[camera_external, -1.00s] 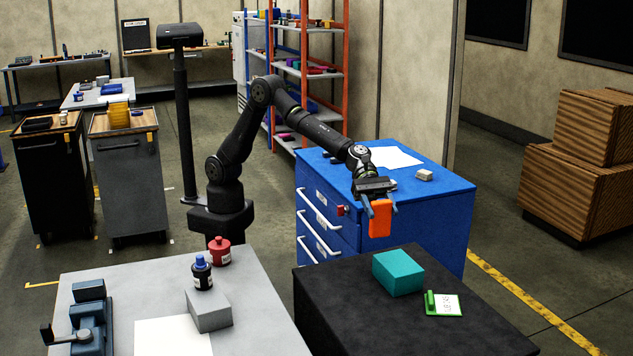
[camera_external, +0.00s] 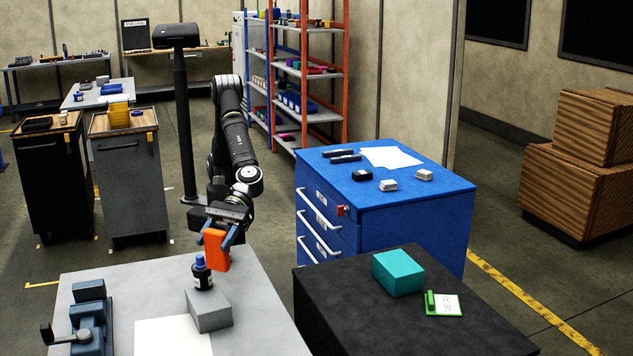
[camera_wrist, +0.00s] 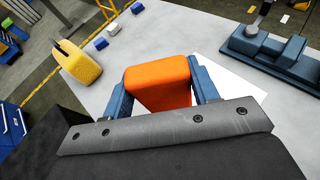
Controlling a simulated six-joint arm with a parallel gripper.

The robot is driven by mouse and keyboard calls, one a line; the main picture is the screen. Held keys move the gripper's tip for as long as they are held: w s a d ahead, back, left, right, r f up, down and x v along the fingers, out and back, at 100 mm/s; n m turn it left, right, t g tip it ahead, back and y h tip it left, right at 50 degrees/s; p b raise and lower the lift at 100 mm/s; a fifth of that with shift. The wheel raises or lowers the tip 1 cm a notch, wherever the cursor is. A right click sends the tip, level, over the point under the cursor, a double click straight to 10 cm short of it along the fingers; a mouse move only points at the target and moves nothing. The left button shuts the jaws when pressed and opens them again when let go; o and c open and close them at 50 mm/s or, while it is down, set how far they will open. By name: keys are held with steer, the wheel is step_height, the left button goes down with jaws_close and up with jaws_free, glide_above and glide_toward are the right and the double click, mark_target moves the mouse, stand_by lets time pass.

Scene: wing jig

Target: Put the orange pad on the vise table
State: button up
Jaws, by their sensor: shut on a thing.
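The orange pad (camera_external: 216,251) is held upright between the two blue fingers of my gripper (camera_external: 217,242). My gripper is shut on it, above the far end of the light grey vise table (camera_external: 262,305), just behind the blue-capped black bottle. In the wrist view the pad (camera_wrist: 158,82) sits between the fingers, with the grey tabletop (camera_wrist: 160,30) and white sheet behind it. The blue vise (camera_external: 90,320) stands at the table's left side; it also shows at the upper right of the wrist view (camera_wrist: 268,45).
The dark bottle (camera_external: 202,275) and a grey block (camera_external: 208,310) stand close to the pad. A white sheet (camera_external: 173,337) lies nearer the camera. A black table (camera_external: 330,300) with a teal box (camera_external: 398,272) is to the right.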

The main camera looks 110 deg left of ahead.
step_height(320, 180, down, 11)
steer(key=s+d, duration=0.1)
steer(key=s, duration=0.1)
steer(key=shift+w+a+f, duration=0.2)
steer(key=shift+w+f, duration=1.6)
steer(key=shift+w+a+f, duration=0.25)
steer(key=shift+w+f, duration=1.5)
steer(key=shift+w, duration=0.05)
steer(key=shift+w+a+f, duration=0.2)
steer(key=shift+w+f, duration=1.6)
steer(key=shift+f, duration=0.15)
steer(key=o, duration=1)
